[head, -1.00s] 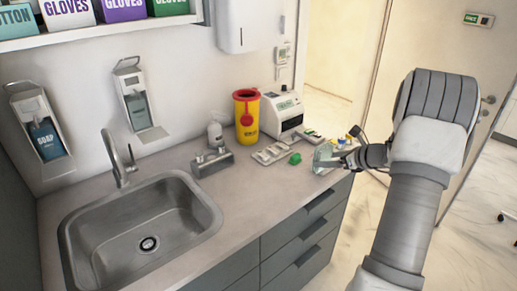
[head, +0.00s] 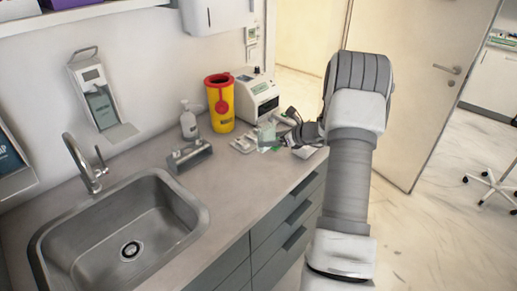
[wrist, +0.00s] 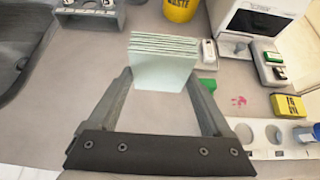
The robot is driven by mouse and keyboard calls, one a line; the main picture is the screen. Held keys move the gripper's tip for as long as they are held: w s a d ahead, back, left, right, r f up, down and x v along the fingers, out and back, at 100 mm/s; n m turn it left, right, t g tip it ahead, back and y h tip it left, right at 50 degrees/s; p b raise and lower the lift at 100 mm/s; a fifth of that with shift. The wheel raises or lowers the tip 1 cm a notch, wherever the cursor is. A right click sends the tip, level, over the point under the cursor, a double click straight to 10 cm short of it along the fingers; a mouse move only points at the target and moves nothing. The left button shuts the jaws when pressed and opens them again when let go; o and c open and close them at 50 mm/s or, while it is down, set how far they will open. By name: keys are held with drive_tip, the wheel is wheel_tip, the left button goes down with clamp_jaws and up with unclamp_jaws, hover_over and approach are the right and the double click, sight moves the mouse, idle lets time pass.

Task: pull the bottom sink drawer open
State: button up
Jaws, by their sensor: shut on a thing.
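The drawer stack under the counter shows in the head view, with dark recessed handles. The bottom sink drawer (head: 278,264) looks shut; my arm covers part of the stack's right side. My gripper (head: 277,131) is over the counter, far above and away from the drawer handles. In the wrist view my gripper (wrist: 162,77) is shut on a pale green stack of thin sheets (wrist: 163,70), held between its two fingers. I cannot tell whether the stack touches the counter.
The sink (head: 120,240) is at left. A yellow sharps bin (head: 220,108), a white device (head: 257,98), a pump bottle (head: 188,122) and a grey metal rack (head: 190,156) stand on the counter (head: 225,190). Small items lie near my gripper. The floor (head: 420,225) at right is open.

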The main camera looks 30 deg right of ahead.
sight(266, 150)
drive_tip(key=w+a+f, duration=0.2)
drive_tip(key=w, duration=0.1)
drive_tip(key=shift+w+a+f, duration=0.3)
drive_tip(key=shift+a+f, duration=0.05)
drive_tip(key=shift+f, duration=2.25)
drive_tip(key=o, duration=1)
drive_tip(key=shift+r, duration=0.1)
